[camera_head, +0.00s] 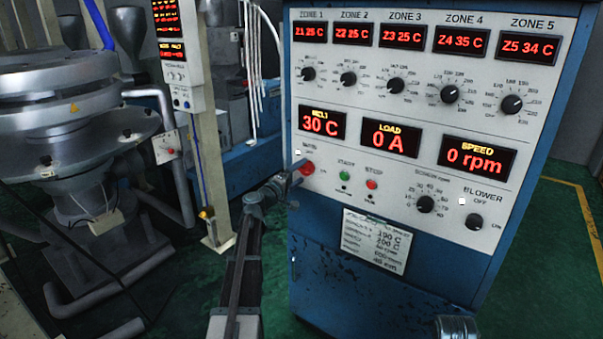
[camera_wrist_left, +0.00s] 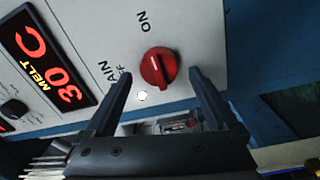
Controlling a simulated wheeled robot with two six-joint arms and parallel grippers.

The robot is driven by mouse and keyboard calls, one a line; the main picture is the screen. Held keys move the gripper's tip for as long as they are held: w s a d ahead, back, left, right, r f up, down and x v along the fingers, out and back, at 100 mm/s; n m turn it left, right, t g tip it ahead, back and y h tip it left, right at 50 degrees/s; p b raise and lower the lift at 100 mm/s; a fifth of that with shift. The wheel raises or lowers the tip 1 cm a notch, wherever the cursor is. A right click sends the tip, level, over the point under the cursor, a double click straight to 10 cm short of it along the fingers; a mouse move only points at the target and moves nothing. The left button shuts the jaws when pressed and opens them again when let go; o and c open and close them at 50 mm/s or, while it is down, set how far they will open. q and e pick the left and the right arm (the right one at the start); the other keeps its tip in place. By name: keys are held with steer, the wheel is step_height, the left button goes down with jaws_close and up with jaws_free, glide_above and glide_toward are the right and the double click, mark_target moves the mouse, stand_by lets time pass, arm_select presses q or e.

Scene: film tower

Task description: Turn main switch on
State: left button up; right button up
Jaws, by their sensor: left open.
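The main switch is a round red knob (camera_head: 307,168) at the lower left of the cabinet's control panel. In the left wrist view the red knob (camera_wrist_left: 155,68) sits between MAIN/OFF and ON labels. I cannot tell for sure which label it points at. My left gripper (camera_head: 297,179) reaches the panel at the knob. In the left wrist view its two dark fingers (camera_wrist_left: 160,76) are apart, one on each side of the knob, with gaps visible.
The panel also carries zone displays, a melt display (camera_head: 321,123), a green start button (camera_head: 345,175), a red stop button (camera_head: 372,184) and a blower knob (camera_head: 474,221). A paper sheet (camera_head: 376,240) hangs below. A large metal machine (camera_head: 75,130) stands at left.

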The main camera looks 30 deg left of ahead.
arm_select(q)
steer(key=s+a, duration=0.1)
steer(key=s, duration=1.1)
steer(key=shift+s+f, duration=0.15)
steer(key=shift+f, duration=0.1)
steer(key=shift+d, duration=0.1)
